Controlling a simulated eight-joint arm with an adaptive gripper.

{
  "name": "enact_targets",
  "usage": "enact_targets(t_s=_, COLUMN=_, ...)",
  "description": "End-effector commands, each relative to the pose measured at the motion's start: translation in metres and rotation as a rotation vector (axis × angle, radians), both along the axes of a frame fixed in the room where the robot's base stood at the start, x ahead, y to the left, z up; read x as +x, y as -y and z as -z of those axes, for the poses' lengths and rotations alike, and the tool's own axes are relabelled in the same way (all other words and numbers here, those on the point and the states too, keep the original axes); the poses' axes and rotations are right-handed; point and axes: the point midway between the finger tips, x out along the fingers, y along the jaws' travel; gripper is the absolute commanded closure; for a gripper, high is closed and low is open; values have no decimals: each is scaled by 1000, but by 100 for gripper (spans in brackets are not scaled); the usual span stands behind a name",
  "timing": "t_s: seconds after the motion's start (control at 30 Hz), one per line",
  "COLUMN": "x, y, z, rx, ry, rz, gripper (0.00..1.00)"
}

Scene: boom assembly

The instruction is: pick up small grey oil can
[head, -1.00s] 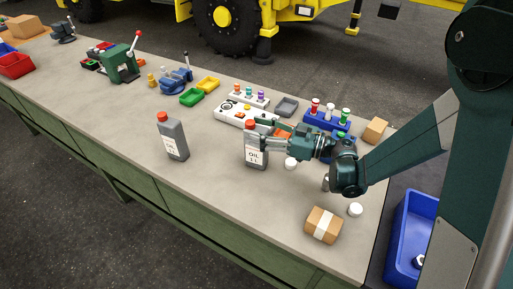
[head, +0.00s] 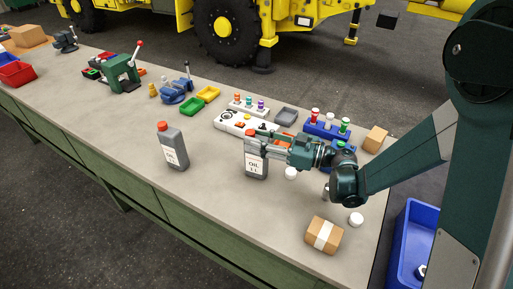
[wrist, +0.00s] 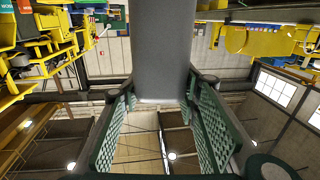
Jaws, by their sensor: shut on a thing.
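A grey oil can (head: 256,166) with a white label reading OIL stands upright on the bench in the head view. My gripper (head: 259,141) reaches it from the right and is shut on its upper part, just under the red cap. In the wrist view the grey can body (wrist: 162,50) sits between the two green textured finger pads. A second grey can (head: 173,150) with a red cap and white label stands upright to the left, apart from my gripper. I cannot tell from size alone how the cans differ.
A white control box (head: 235,123) and a blue holder (head: 325,130) stand behind the gripper. A white cap (head: 291,173) lies close to the held can. A cardboard box (head: 324,235) lies in front right. The bench between the cans is clear.

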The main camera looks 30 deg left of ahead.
Motion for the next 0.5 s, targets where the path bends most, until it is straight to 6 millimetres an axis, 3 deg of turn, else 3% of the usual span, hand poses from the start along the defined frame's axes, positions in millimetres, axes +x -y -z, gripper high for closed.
enact_targets(t_s=0.27, x=0, y=0, z=-11, rx=1, ry=0, rz=0, gripper=100)
enact_targets(t_s=0.5, x=0, y=0, z=-34, rx=1, ry=0, rz=0, gripper=100)
